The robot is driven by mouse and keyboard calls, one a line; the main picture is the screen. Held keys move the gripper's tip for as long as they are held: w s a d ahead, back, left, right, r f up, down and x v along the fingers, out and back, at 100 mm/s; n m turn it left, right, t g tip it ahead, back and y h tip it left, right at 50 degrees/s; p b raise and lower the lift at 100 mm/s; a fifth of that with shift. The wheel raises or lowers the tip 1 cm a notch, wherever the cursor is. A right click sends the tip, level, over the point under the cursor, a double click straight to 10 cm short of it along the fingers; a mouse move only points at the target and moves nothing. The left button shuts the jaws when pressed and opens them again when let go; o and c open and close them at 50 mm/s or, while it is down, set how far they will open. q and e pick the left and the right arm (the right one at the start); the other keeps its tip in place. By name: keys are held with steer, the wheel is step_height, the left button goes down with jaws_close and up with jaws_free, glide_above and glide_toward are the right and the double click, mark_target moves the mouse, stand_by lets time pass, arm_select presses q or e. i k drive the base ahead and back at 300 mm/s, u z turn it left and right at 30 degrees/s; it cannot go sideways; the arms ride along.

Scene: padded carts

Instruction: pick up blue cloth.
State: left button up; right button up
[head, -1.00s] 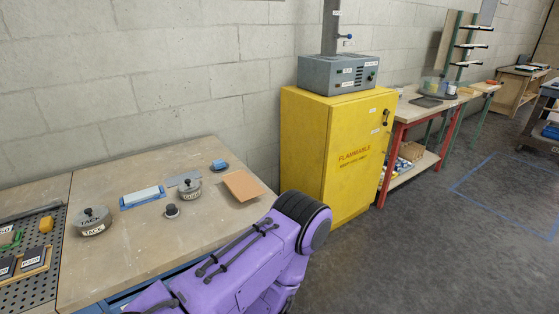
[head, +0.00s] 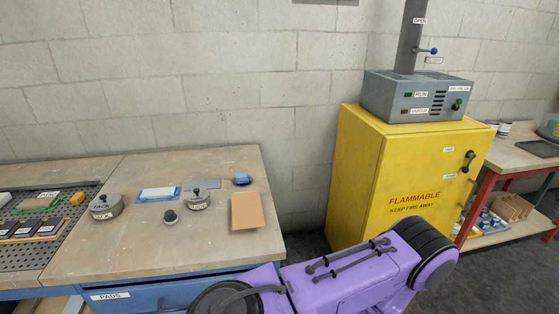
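A small folded blue item (head: 241,179), which may be the blue cloth, lies near the back right of the wooden worktable (head: 150,240). A second blue piece (head: 172,197) lies flat under a pale block (head: 158,191), left of it. I cannot tell for certain which is cloth. A purple arm of mine crosses the bottom right, in front of the table and cabinet. Neither gripper shows in the view, and nothing is seen held.
Lidded TACK tins (head: 106,207), a small dark knob (head: 170,217) and an orange-brown sheet (head: 247,211) lie on the table. A perforated panel (head: 28,256) is at left. A yellow flammables cabinet (head: 361,180) stands right of the table. The table's front middle is clear.

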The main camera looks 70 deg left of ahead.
mark_target(242, 177)
steer(key=i, duration=1.65)
steer(key=u, duration=1.8)
